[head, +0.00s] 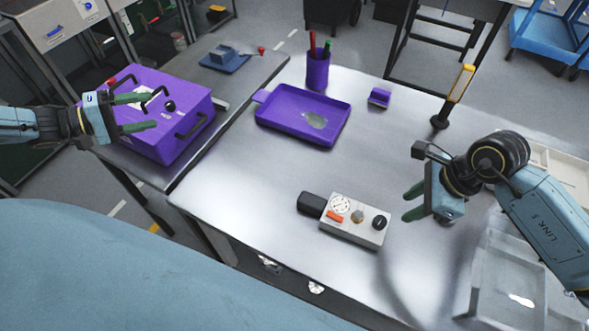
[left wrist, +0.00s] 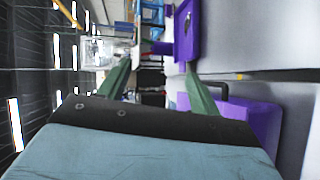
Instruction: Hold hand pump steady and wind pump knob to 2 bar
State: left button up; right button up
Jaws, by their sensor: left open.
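The hand pump (head: 352,232) lies on the metal table in the head view. It has a pale grey body, a round white dial, an orange-red part, a brass-coloured knob, a black knob (head: 380,222) and a black grip (head: 311,204) at its left end. The dial reading is too small to tell. My right gripper (head: 407,203) is open and empty, just right of the pump and apart from it. My left gripper (head: 153,111) is open and empty over the purple case, far from the pump. Its fingers also show in the left wrist view (left wrist: 156,68).
The purple case (head: 185,97) with black handles stands on the left side table. A purple tray (head: 268,118), a pen cup (head: 317,72) and a small purple block (head: 379,97) are farther back. A clear bin (head: 490,275) is at front right. The table left of the pump is clear.

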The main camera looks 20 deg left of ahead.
pick_arm(q)
jog(key=w+d+r+m+t+y, duration=0.1)
jog(key=w+d+r+m+y, duration=0.2)
jog(key=w, duration=0.9)
jog(key=w+d+f+m+g+y, duration=0.1)
jog(key=w+d+f+m, duration=0.2)
jog(key=w+d+m, duration=0.5)
jog(key=w+d+f+m+g+y, duration=0.1)
jog(key=w+d+f+m+g, duration=0.15)
jog(key=d, duration=0.85)
jog(key=d+f+m+y, duration=0.2)
jog(key=d+f+m, duration=0.15)
jog(key=d, duration=0.45)
jog(key=m+g+y, duration=0.2)
jog(key=m+g, duration=0.8)
jog(key=m, duration=0.1)
send_near(319, 203)
notch_tip(319, 203, down, 11)
jog(key=shift+s+r, duration=0.15)
jog(key=shift+r, duration=0.05)
